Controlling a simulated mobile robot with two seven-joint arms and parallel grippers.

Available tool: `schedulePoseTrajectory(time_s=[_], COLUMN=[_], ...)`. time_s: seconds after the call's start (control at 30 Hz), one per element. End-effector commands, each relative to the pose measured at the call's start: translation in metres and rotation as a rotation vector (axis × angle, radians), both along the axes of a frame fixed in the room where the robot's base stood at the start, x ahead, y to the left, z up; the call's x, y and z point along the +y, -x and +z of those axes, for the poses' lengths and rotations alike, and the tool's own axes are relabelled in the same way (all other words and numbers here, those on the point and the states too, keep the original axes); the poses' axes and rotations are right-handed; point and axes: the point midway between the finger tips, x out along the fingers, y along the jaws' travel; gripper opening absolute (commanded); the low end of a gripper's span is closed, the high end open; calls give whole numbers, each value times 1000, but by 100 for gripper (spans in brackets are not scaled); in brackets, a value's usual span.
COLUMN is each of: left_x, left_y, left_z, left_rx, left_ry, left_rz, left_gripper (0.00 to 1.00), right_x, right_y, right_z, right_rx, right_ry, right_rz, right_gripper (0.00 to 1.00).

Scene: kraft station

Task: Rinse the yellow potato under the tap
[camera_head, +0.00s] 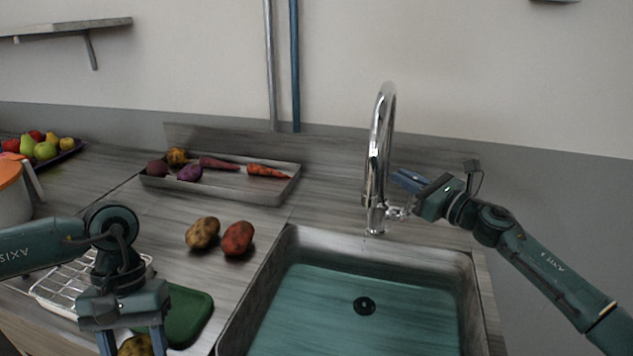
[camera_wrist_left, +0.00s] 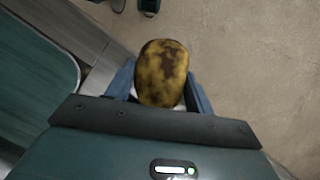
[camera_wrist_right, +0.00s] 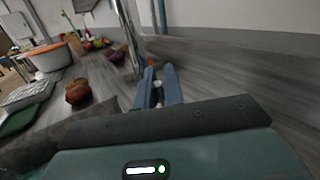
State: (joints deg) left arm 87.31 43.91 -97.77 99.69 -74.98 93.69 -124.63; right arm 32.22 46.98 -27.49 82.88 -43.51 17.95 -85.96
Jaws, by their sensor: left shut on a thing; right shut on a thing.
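The yellow potato (camera_wrist_left: 163,72), mottled with brown, is held between the fingers of my left gripper (camera_wrist_left: 160,90). In the head view the potato (camera_head: 136,346) shows at the bottom edge, partly cut off, in front of the counter and left of the sink. The chrome tap (camera_head: 380,150) stands upright behind the sink (camera_head: 276,268); no stream shows from its spout. My right gripper (camera_head: 402,184) is at the tap's right side, shut on the tap handle (camera_head: 397,212). The handle (camera_wrist_right: 157,96) shows small between the fingers in the right wrist view.
A brown potato (camera_head: 202,232) and a red potato (camera_head: 238,239) lie left of the sink. A tray (camera_head: 232,190) of vegetables stands behind them. A green board (camera_head: 190,312) and a wire rack (camera_head: 58,290) lie near my left arm. The basin holds no objects.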

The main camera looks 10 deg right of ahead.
Motion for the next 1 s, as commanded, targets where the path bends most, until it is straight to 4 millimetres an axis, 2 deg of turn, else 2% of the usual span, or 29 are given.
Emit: schedulePoseTrajectory(time_s=[0.27,0.3,0.4,0.67,0.77,1.0], left_x=[0,0,0,0,0,0], left_y=[0,0,0,0,0,0], left_z=[1,1,1,2,4,13], left_rx=[-1,-1,0,-1,-1,0], left_ry=[0,0,0,0,0,0], left_rz=[0,0,0,0,0,0], left_gripper=[28,28,28,28,28,28], right_x=[-1,-1,-1,0,0,-1], right_y=[0,0,0,0,0,0], right_z=[1,1,0,4,15,63], right_rx=[0,0,0,-1,-3,-4], right_ry=[0,0,0,2,3,5], right_rz=[-2,-2,-2,-1,1,-1], right_gripper=[0,13,19,19,19,19])
